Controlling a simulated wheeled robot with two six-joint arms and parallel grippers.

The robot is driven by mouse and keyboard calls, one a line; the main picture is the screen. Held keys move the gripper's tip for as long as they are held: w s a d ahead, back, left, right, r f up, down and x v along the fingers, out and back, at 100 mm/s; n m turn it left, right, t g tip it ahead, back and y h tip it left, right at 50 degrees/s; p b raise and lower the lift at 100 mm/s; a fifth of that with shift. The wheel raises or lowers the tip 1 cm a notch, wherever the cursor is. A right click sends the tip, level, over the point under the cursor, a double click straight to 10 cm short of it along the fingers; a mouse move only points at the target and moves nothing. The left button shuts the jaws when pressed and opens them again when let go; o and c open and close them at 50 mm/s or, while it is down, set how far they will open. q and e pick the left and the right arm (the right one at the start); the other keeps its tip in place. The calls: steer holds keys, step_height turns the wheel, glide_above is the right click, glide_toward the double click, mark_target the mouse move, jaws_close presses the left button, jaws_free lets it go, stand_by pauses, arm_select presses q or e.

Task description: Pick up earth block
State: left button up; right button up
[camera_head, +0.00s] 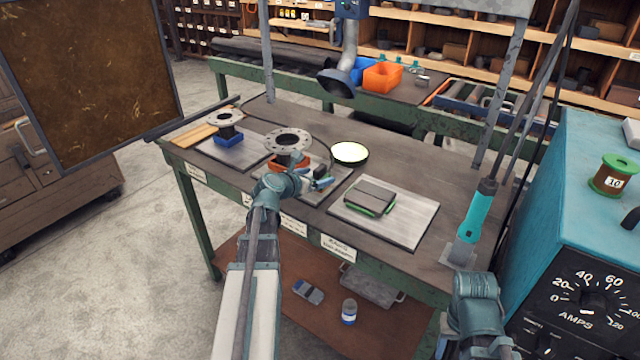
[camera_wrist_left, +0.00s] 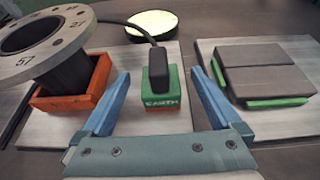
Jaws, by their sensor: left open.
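The earth block (camera_wrist_left: 160,98) is a small green block with a red band, marked EARTH. A black clamp-like piece with a cable sits on its top. It stands upright on a grey plate. In the head view its dark top (camera_head: 320,171) shows just beyond my left gripper (camera_head: 318,184), which hides its lower part. In the left wrist view my left gripper (camera_wrist_left: 160,76) is open, with one blue finger on each side of the block and gaps between. My right gripper is not in view; only part of my right arm shows at the bottom right.
A flanged pipe (camera_head: 289,142) in an orange base (camera_wrist_left: 72,105) stands left of the block. A grey block pair on green strips (camera_head: 370,197) lies on a plate to the right. A round pale-topped dish (camera_head: 349,152) is behind. A teal torch (camera_head: 475,213) stands farther right.

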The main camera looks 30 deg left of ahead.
arm_select(q)
steer(key=shift+b+x, duration=0.3)
steer(key=shift+x, duration=0.9)
steer(key=shift+c, duration=0.6)
jaws_close()
